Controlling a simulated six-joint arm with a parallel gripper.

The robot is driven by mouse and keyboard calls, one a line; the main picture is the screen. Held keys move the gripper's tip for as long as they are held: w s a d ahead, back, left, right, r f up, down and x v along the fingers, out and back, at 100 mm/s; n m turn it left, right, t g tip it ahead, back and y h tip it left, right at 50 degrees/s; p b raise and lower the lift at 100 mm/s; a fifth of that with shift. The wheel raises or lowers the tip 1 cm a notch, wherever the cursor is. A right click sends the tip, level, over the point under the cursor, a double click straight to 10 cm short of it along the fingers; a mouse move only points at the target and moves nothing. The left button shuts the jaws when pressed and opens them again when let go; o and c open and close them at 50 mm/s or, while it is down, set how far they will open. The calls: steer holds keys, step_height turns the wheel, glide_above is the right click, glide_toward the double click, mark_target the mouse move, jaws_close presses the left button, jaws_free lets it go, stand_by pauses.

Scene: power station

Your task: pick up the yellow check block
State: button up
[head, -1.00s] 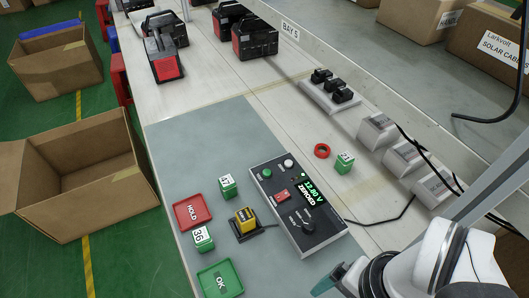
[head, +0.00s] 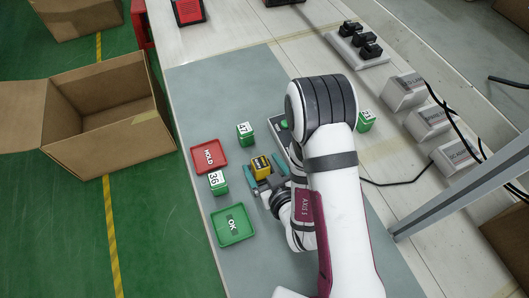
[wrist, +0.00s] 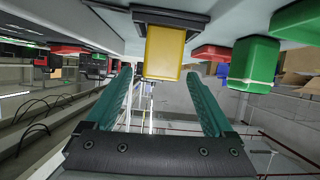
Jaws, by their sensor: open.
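The yellow check block (head: 260,167) stands upright on its small dark pad on the grey mat, between the red HOLD tray (head: 209,156) and my arm. My gripper (head: 267,175) is low beside it, with its teal fingers open and pointing at it. In the wrist view the yellow block (wrist: 165,52) appears ahead, between the lines of the two open fingers (wrist: 158,76), and nothing is held. I cannot tell whether the fingertips reach past its near face.
Green block 36 (head: 217,182) stands close to the left, and green block 47 (head: 245,133) stands behind. The green OK tray (head: 233,225) lies in front. My arm hides most of the meter panel. Another green block (head: 366,121) stands right of my arm.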

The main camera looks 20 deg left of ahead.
mark_target(257, 158)
steer(key=shift+f+m, duration=0.15)
steer(key=shift+m, duration=0.15)
steer(key=x, duration=0.4)
steer(key=shift+w+a, duration=0.25)
steer(key=shift+a, duration=0.05)
jaws_close()
